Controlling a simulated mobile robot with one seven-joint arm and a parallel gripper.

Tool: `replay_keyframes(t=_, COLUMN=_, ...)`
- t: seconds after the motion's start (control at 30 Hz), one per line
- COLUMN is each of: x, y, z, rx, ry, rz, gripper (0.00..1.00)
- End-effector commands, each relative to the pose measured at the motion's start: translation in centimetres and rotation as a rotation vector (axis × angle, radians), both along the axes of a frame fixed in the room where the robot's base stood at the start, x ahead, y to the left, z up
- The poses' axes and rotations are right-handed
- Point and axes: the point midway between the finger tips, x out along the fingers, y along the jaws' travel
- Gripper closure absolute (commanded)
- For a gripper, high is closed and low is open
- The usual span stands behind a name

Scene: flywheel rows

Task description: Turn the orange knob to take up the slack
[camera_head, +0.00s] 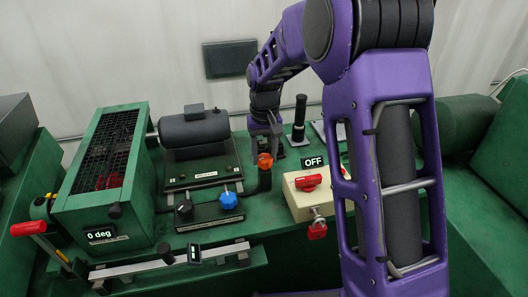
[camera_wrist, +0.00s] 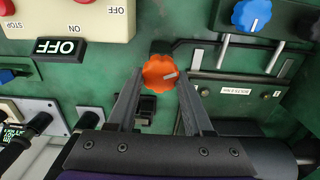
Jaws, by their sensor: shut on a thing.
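The orange knob (camera_head: 265,160) stands on the green bench top, just right of the grey motor-like cylinder. The knob's stem below is mostly hidden.
A blue knob (camera_head: 228,200) and a black knob (camera_head: 184,208) stand close in front. A cream box (camera_head: 318,199) with a red switch and an OFF sign (camera_head: 314,162) is to the right. A caged flywheel (camera_head: 105,150) with a "0 deg" display (camera_head: 101,235) is at left.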

Motion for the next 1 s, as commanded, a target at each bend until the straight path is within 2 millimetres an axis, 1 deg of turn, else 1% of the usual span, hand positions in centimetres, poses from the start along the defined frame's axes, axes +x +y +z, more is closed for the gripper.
replay_keyframes(t=1.0, x=-0.15, y=-0.35, z=0.21, rx=-0.001, ry=0.0, rz=-0.966, gripper=1.0)
